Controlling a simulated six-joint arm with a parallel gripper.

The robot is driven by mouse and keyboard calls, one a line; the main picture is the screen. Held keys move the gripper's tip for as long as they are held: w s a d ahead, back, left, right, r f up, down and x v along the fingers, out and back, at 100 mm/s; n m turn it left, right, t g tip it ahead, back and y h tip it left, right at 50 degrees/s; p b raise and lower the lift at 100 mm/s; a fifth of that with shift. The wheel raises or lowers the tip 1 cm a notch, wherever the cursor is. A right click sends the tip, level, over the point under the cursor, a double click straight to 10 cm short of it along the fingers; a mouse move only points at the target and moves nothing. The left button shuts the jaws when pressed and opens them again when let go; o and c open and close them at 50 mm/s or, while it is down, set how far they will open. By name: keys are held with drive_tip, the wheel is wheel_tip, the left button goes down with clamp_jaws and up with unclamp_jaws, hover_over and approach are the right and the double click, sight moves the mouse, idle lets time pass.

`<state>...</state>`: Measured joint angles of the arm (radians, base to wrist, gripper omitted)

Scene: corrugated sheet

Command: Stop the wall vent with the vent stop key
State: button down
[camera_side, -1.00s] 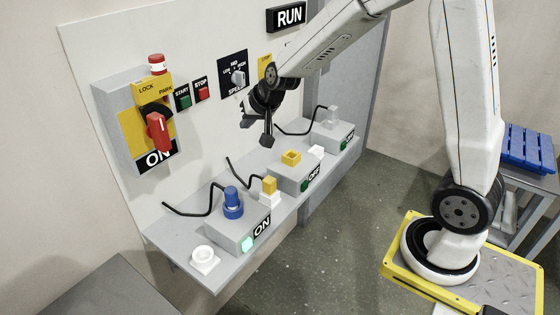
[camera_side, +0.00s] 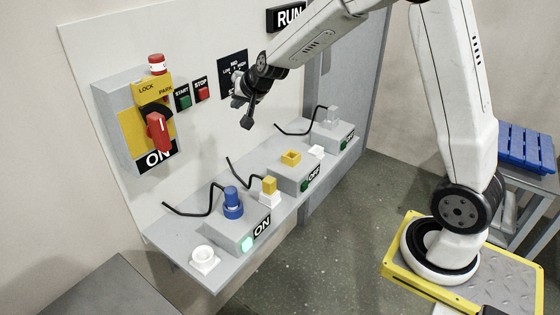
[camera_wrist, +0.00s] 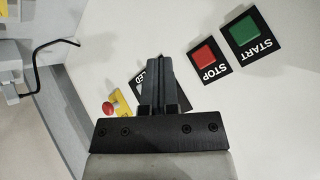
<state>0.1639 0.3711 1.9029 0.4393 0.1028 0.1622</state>
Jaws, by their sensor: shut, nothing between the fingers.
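A red STOP key (camera_side: 202,93) is on the white wall panel, right of the green START key (camera_side: 185,101). In the wrist view the STOP key (camera_wrist: 203,55) and START key (camera_wrist: 243,30) appear upside down, to the right of my fingers. No label in view names the vent, so I cannot tell for sure which key is its stop. A RUN sign (camera_side: 288,18) hangs at the top of the panel. My gripper (camera_side: 247,122) is shut and empty, in front of the panel, right of and below STOP, not touching it. In the wrist view my gripper (camera_wrist: 158,62) partly hides a black label.
A breaker box (camera_side: 145,120) with a red handle stands left. The wrist view shows a red knob (camera_wrist: 109,107) on yellow.

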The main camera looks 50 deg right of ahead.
sight(207, 98)
drive_tip(key=w, duration=0.8)
drive_tip(key=shift+w, duration=0.2)
drive_tip(key=shift+w, duration=0.85)
idle(3.1)
drive_tip(key=shift+s, duration=0.85)
idle(0.3)
drive_tip(key=shift+s, duration=2.5)
